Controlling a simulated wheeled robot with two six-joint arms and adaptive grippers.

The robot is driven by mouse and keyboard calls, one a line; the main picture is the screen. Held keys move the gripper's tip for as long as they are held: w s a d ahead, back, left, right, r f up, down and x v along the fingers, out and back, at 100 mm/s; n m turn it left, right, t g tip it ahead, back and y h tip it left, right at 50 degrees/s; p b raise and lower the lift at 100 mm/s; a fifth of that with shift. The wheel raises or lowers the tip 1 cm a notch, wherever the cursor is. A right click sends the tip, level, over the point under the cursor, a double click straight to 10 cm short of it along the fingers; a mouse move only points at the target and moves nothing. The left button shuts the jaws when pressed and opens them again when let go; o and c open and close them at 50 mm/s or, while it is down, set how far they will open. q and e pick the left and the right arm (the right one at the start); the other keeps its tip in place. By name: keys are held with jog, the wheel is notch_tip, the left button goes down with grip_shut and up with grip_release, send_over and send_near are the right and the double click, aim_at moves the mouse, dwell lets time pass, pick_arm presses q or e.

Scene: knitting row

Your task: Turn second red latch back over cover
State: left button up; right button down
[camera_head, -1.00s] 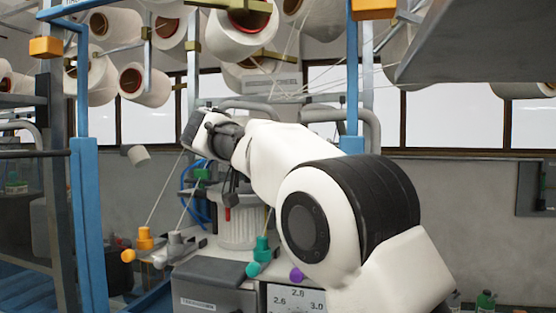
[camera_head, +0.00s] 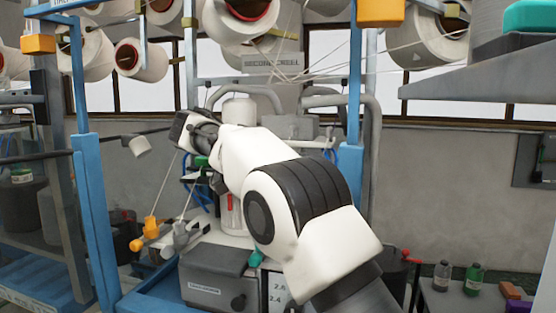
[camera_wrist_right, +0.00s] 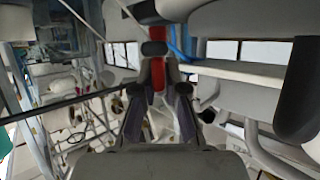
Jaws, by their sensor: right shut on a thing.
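My right arm reaches in from the lower right in the head view. Its gripper (camera_head: 218,183) is small and partly hidden by my wrist, beside a white cylinder (camera_head: 236,222) with a thin red part on it. In the right wrist view, a red latch (camera_wrist_right: 158,72) stands upright between the fingers of my right gripper (camera_wrist_right: 158,88), which are shut on it. I cannot tell which red latch it is. The cover cannot be clearly made out behind my arm. My left gripper is not in view.
Blue posts (camera_head: 92,200) stand left and right of the machine. A grey box (camera_head: 215,275) and an orange yarn guide (camera_head: 150,228) are in front. Yarn cones (camera_head: 140,60) hang overhead with threads running down. A shelf with bottles (camera_head: 473,278) is at the lower right.

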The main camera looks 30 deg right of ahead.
jog(key=shift+r, duration=0.1)
jog(key=c, duration=1.2)
grip_release()
jog(key=shift+d, duration=0.15)
jog(key=v, duration=0.7)
jog(key=shift+a, duration=0.3)
